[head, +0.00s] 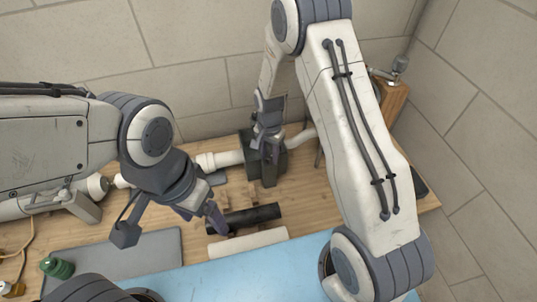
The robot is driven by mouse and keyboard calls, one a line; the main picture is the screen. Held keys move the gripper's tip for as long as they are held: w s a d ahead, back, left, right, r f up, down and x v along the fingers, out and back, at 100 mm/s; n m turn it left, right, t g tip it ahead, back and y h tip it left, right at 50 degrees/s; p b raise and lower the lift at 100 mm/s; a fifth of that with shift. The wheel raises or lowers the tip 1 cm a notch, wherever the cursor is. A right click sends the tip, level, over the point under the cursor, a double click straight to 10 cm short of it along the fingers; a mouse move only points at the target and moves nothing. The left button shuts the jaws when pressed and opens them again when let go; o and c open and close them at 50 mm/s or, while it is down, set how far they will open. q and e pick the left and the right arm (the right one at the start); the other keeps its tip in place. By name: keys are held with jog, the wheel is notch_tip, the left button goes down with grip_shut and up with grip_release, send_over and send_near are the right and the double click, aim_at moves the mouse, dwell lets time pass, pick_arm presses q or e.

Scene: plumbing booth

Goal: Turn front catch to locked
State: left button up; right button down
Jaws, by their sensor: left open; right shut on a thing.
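A dark block-like fixture (280,160) stands on the wooden bench near the back wall, with a white pipe (222,159) running into its left side. My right gripper (268,170) reaches down in front of this fixture, pointing downward. It is shut on a small part at the fixture's front, seemingly the front catch. Its fingers hide that part, so the catch's position cannot be read. My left gripper (172,228) is open and empty, left of the fixture and nearer to me, with its fingers spread above the bench and the grey mat's right edge.
A black pipe (246,218) and a white tube (248,243) lie in front of the fixture. A grey mat (130,255), a green item (57,267) and a blue mat (240,278) are nearer. A wooden block (394,105) with a metal fitting stands at the right.

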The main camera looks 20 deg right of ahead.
aim_at(269, 156)
dwell(0.3)
jog(key=c, duration=0.5)
grip_release()
notch_tip(269, 156, up, 9)
jog(key=shift+r+b, duration=0.1)
jog(key=shift+b, duration=0.95)
jog(key=shift+r, duration=0.7)
